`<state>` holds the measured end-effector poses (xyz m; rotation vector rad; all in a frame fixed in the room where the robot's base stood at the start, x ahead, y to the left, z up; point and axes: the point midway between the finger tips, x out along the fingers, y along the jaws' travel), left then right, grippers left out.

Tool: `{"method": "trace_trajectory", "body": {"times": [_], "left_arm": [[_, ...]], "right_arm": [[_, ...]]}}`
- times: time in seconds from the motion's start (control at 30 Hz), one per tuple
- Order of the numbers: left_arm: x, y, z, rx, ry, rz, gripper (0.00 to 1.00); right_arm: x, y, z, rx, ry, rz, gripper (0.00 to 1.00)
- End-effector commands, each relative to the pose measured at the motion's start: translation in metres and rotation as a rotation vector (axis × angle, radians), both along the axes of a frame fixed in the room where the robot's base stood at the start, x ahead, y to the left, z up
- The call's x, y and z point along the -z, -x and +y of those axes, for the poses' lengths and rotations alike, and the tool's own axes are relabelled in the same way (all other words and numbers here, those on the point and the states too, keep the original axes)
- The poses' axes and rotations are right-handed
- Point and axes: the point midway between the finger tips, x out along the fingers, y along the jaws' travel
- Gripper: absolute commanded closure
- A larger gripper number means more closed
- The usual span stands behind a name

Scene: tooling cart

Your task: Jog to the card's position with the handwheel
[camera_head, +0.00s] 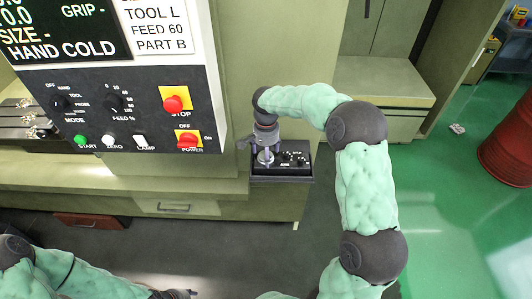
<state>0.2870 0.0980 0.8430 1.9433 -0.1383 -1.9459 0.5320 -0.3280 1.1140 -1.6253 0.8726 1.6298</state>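The handwheel (264,158) is a small silvery disc on a black box (282,178) on the front ledge of the machine. My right gripper (265,150) points down at the handwheel and partly covers it; I cannot tell whether its fingers grip it. The white card (157,28) reads TOOL L, FEED 60, PART B. The dark display (62,30) beside it shows 0.0, SIZE -, GRIP - and HAND COLD, its left part cut off. My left gripper (176,294) is low at the bottom edge, far from the panel, its finger state unclear.
The panel has a mode knob (60,102), a feed knob (115,103), a green start button (80,140), a red stop button (173,104) and a red power switch (188,141). A red barrel (510,145) stands at right on green floor.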

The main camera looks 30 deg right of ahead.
Motion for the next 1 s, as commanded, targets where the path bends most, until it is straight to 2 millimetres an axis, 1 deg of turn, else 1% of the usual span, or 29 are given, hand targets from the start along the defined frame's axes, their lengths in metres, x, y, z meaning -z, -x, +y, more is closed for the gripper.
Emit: {"method": "trace_trajectory", "body": {"times": [0.17,0.27,0.37,0.7,0.83,1.0], "left_arm": [[0.0,0.0,0.0,0.0,0.0,0.0,0.6],[0.0,0.0,0.0,0.0,0.0,0.0,0.6],[0.0,0.0,0.0,0.0,0.0,0.0,0.6],[0.0,0.0,0.0,0.0,0.0,0.0,0.6],[0.0,0.0,0.0,0.0,0.0,0.0,0.6],[0.0,0.0,0.0,0.0,0.0,0.0,0.6]], "right_arm": [[-0.002,-0.001,0.0,0.0,0.0,-0.002,0.23],[-0.01,-0.001,0.0,0.0,0.001,-0.004,0.23],[-0.024,-0.002,0.0,0.0,0.001,-0.006,0.23],[-0.089,-0.001,0.0,0.001,0.001,-0.004,0.23],[-0.107,-0.001,0.0,0.0,0.0,-0.004,0.23],[-0.119,-0.001,0.0,0.0,0.0,-0.002,0.23]]}}
